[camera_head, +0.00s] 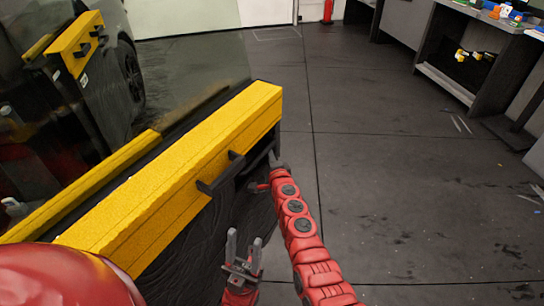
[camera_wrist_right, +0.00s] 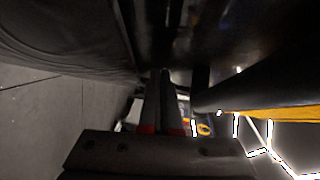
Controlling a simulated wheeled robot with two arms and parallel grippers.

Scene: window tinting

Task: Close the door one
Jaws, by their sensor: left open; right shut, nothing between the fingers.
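The door (camera_head: 185,165) is a yellow panel with dark glass above it, running from the lower left to the middle of the head view. Two black brackets (camera_head: 220,178) stick out from its near face. My left gripper (camera_head: 244,240) is open and empty, close in front of the door's dark lower part, with its fingers pointing up. My right gripper (camera_head: 274,168) is by the door's far end; contact cannot be told. In the right wrist view its fingers (camera_wrist_right: 165,105) are shut with nothing between them, close to dark surfaces.
Open dark floor (camera_head: 400,190) lies to the right of the door. A grey workbench (camera_head: 480,60) with small items stands at the upper right. A dark car wheel (camera_head: 130,72) shows behind the glass. A red post (camera_head: 328,10) stands at the back wall.

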